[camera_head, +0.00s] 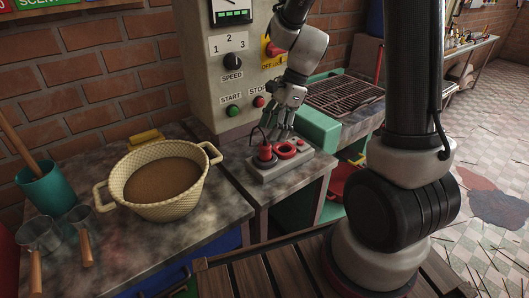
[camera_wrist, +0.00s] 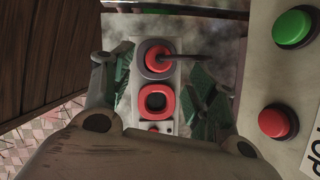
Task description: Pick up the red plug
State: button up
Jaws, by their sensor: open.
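The red plug (camera_head: 265,152) sits in the left socket of a grey power strip (camera_head: 262,175), with a black cable rising from it. It also shows in the wrist view (camera_wrist: 158,58), at the far socket, its cable running right. The strip's other socket (camera_head: 287,149) is an empty red ring. My gripper (camera_head: 277,134) is open above the strip, pointing down. In the wrist view its fingers (camera_wrist: 161,82) are spread on either side of the strip. The plug appears slightly beyond the fingertips, and no contact is visible.
A grey machine panel (camera_head: 222,75) with buttons stands directly behind the strip. A cream basket (camera_head: 118,195) of brown powder stands on the counter to the left, near a teal cup (camera_head: 50,188). A green-framed grill (camera_head: 318,128) is at the right.

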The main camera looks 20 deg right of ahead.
aim_at(268, 144)
jog(key=x, duration=0.7)
jog(key=shift+d+f, duration=0.15)
jog(key=shift+f, duration=0.05)
jog(key=c, duration=1.1)
